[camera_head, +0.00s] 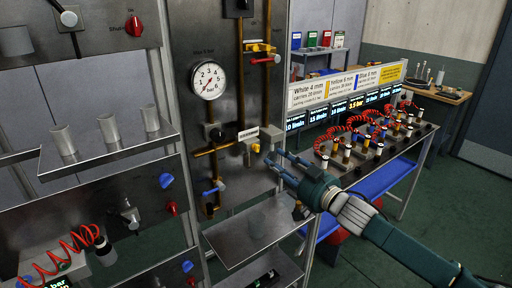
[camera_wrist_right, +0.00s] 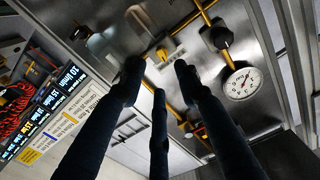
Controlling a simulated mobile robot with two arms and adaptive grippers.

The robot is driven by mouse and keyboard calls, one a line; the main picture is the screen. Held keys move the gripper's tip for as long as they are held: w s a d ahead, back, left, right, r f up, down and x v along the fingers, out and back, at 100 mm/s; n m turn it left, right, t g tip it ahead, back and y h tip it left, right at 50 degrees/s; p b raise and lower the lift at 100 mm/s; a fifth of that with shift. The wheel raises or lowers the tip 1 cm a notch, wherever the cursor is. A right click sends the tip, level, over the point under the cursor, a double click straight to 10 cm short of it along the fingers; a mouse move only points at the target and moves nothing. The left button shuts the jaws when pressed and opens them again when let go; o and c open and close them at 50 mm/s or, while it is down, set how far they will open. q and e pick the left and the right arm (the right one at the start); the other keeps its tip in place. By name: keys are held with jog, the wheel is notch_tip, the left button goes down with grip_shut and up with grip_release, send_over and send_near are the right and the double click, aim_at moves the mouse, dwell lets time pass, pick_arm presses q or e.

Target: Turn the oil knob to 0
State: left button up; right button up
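A steel panel (camera_head: 228,30) carries a round white gauge (camera_head: 208,80), which also shows in the right wrist view (camera_wrist_right: 242,83). Below the gauge is a dark round knob (camera_head: 216,135), seen in the wrist view (camera_wrist_right: 217,37). A small pale label (camera_head: 248,133) sits right of it, above a grey fitting on the brass pipes. I cannot read which knob is the oil knob, nor its setting. My right gripper (camera_head: 276,164) is open, its fingers pointing at the panel just right of the fitting. In the wrist view its three fingers (camera_wrist_right: 160,80) are spread and empty. My left gripper is not in view.
A red-handled valve (camera_head: 265,59) and a blue-handled valve (camera_head: 213,190) sit on the pipes. A steel shelf (camera_head: 250,232) juts out below. A bench (camera_head: 395,150) with several connectors and red coiled hoses stands at the right. Green floor is clear at the far right.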

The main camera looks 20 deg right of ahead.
aim_at(258, 148)
jog(key=x, duration=0.2)
jog(key=p+x, duration=0.1)
jog(key=x, duration=0.1)
jog(key=shift+r, duration=0.25)
jog(key=p+x, duration=0.2)
jog(key=x, duration=0.2)
jog(key=shift+a+f, duration=0.1)
jog(key=shift+a, duration=0.1)
jog(key=shift+w, duration=0.1)
jog(key=shift+f, duration=0.1)
jog(key=shift+c, duration=1)
jog(key=c, duration=0.5)
grip_shut()
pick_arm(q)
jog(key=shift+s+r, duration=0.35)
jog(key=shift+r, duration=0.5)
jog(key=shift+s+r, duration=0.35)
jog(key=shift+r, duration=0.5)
pick_arm(e)
jog(key=shift+r, duration=0.2)
